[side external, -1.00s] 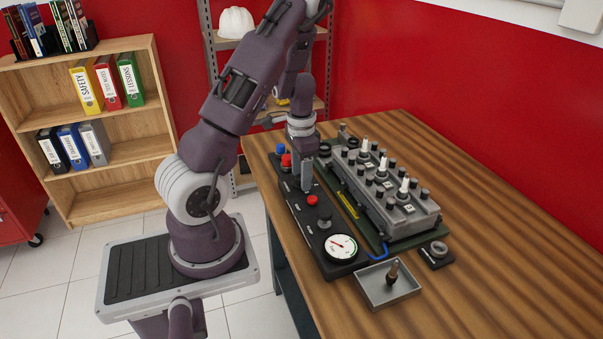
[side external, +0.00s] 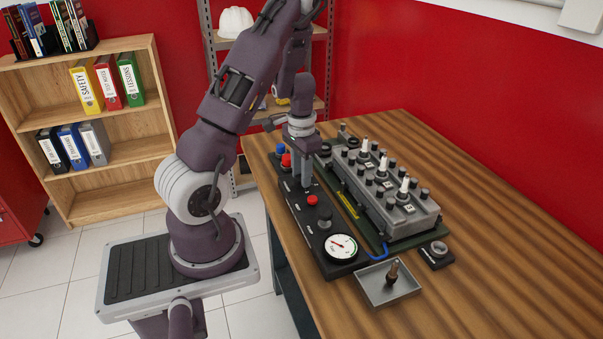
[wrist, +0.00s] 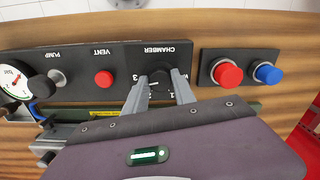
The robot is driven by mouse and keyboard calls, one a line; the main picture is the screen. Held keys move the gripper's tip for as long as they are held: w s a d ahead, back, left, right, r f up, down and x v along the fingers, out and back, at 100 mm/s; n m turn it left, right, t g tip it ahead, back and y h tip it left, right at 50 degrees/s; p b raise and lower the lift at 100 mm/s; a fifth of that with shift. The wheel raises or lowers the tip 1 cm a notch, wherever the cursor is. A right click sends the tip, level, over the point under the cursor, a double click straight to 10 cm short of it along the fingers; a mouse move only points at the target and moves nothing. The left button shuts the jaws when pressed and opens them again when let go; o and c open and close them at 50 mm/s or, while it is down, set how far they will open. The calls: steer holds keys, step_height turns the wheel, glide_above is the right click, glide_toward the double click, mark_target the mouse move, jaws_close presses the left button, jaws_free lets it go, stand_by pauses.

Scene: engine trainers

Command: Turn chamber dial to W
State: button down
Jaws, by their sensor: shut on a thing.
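The chamber dial (wrist: 158,77) is a dark round knob on the black control panel (wrist: 120,60), under the upside-down CHAMBER lettering. My gripper (wrist: 160,82) points down at the panel with one finger on each side of the dial, shut on it. The figure 3 shows left of the dial and part of a W to its right. The fingers partly cover the scale, and I cannot tell which mark the dial points to. In the side view my gripper (side external: 302,185) stands upright over the panel (side external: 308,226) and hides the dial.
A red button (wrist: 104,78), pump knob (wrist: 56,76) and gauge (side external: 340,247) share the panel. Larger red (wrist: 228,74) and blue (wrist: 267,73) buttons sit nearby. The grey engine block (side external: 385,200) stands close beside the panel. A tray (side external: 388,288) lies in front.

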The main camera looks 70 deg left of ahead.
steer(key=n, duration=0.4)
steer(key=shift+r, duration=0.1)
steer(key=n, duration=0.9)
steer(key=shift+n, duration=0.3)
steer(key=n, duration=0.3)
steer(key=shift+n, duration=0.3)
steer(key=n, duration=0.4)
steer(key=shift+n, duration=0.3)
steer(key=n, duration=0.3)
steer(key=shift+n, duration=0.3)
steer(key=n, duration=0.4)
steer(key=shift+n, duration=2)
